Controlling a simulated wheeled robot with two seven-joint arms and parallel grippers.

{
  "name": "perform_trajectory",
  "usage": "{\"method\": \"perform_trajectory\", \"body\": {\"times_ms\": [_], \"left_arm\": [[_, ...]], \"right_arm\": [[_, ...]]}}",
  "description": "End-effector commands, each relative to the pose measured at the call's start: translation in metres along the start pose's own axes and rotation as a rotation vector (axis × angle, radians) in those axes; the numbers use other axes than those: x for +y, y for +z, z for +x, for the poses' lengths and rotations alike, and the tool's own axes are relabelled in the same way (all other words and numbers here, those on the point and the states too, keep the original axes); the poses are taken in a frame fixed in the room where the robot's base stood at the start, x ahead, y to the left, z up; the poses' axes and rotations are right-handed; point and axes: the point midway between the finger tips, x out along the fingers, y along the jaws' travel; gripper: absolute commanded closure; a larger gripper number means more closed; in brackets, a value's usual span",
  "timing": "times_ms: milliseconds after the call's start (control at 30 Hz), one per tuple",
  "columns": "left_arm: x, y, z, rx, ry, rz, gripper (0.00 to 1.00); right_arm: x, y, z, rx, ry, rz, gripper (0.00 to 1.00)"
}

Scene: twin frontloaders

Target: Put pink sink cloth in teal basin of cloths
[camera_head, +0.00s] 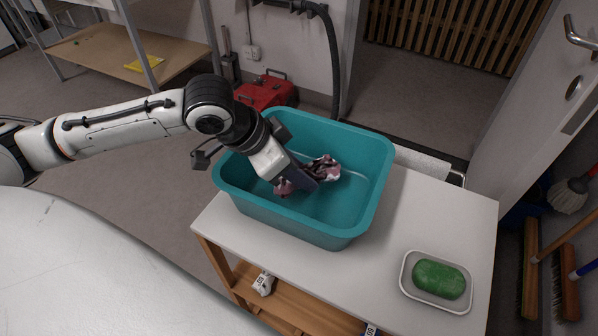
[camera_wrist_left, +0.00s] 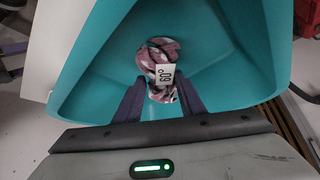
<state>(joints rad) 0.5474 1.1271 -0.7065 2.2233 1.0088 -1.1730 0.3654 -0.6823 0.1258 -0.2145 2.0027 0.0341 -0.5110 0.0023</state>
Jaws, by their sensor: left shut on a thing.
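The pink sink cloth (camera_head: 325,168) is a crumpled piece with pink, white and dark patches, inside the teal basin (camera_head: 366,187). It also shows in the left wrist view (camera_wrist_left: 151,58), with a white tag marked "60°" on it. My left gripper (camera_head: 303,178) reaches down into the basin and is shut on the cloth. In the left wrist view its two fingers (camera_wrist_left: 160,98) stand on either side of the cloth's near part. The fingers hide part of the cloth in the head view. I see no other cloths in the basin. My right gripper is not in view.
The basin stands on a white table (camera_head: 375,280). A green soap bar (camera_head: 438,279) lies in a white dish (camera_head: 409,283) at the table's front right. A red toolbox (camera_head: 264,93) is on the floor behind.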

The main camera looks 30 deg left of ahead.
Motion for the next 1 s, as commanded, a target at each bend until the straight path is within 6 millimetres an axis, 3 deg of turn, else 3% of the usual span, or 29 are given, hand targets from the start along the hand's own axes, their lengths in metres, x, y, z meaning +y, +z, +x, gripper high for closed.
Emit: {"method": "perform_trajectory", "body": {"times_ms": [667, 700, 800, 1000], "left_arm": [[0.0, 0.005, 0.009, 0.003, -0.001, 0.0, 0.86], [0.0, 0.005, 0.009, 0.001, -0.001, 0.0, 0.62], [0.0, 0.005, 0.009, 0.001, -0.001, 0.0, 0.45], [0.0, 0.005, 0.009, 0.001, -0.001, 0.0, 0.45]], "right_arm": [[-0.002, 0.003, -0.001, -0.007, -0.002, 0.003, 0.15], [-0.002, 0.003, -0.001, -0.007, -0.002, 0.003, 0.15], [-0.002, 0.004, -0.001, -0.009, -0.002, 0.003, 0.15], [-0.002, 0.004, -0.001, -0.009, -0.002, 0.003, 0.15]]}}
